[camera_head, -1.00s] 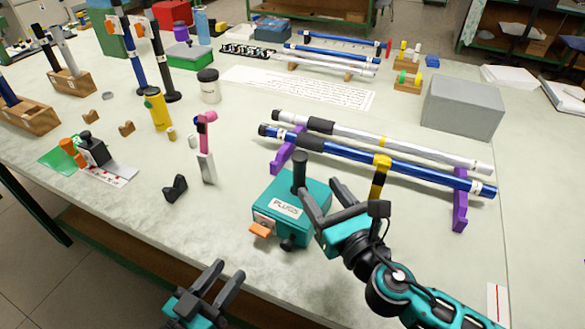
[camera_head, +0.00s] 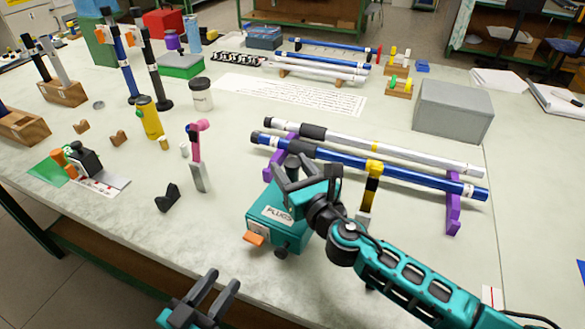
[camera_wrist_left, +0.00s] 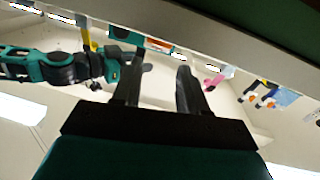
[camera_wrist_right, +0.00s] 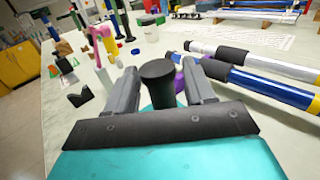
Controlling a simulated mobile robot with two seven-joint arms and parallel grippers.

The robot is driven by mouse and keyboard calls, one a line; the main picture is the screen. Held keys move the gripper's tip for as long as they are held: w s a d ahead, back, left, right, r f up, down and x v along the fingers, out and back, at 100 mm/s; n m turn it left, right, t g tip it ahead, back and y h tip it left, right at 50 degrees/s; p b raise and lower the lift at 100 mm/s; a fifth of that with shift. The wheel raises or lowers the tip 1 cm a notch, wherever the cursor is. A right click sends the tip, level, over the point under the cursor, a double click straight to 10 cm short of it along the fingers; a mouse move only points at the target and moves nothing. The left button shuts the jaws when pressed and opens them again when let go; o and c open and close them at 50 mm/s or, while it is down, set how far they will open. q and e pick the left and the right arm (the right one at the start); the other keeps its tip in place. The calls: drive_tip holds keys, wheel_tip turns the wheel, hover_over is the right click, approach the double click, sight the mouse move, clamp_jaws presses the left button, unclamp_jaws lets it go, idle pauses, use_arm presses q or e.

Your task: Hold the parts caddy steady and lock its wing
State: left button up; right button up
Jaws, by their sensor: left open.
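The parts caddy (camera_head: 290,219) is a teal box labelled PLUGS near the table's front edge. It has a black post on top, an orange wing (camera_head: 254,239) low on its front and a dark knob (camera_head: 281,253) beside it. My right gripper (camera_head: 287,172) is at the post. In the right wrist view the black post (camera_wrist_right: 158,72) stands between its fingers; whether both touch it is unclear. My left gripper (camera_head: 225,279) is open and empty, in front of the table edge, left of and nearer than the caddy. It also shows open in the left wrist view (camera_wrist_left: 160,68).
Blue and white rods (camera_head: 385,174) lie on purple supports behind the caddy. A pink-topped stand (camera_head: 197,160) and a black notched block (camera_head: 168,197) stand to its left. A grey box (camera_head: 452,110) is at the back right.

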sight(249, 240)
clamp_jaws()
use_arm(q)
drive_tip(key=shift+o, duration=1.1)
drive_tip(key=shift+w+a, duration=0.1)
drive_tip(key=shift+o, duration=0.7)
drive_tip(key=shift+w+a+r+m+h, duration=0.15)
drive_tip(key=shift+a+m+h, duration=0.15)
drive_tip(key=shift+m, duration=0.1)
drive_tip(key=shift+o, duration=1.3)
drive_tip(key=a+m+h, duration=0.1)
drive_tip(key=a+m+g+h, duration=0.1)
drive_tip(key=w+a+m+g+h, duration=0.1)
drive_tip(key=shift+r, duration=0.25)
drive_tip(key=w+d, duration=0.2)
drive_tip(key=w+d+m+g+h, duration=0.1)
drive_tip(key=w+d, duration=0.2)
drive_tip(key=w+d+m+g+h, duration=0.1)
drive_tip(key=w+d, duration=0.1)
drive_tip(key=shift+w+d+f, duration=0.15)
drive_tip(key=shift+w+d, duration=0.2)
drive_tip(key=shift+w, duration=0.05)
drive_tip(key=shift+c, duration=0.4)
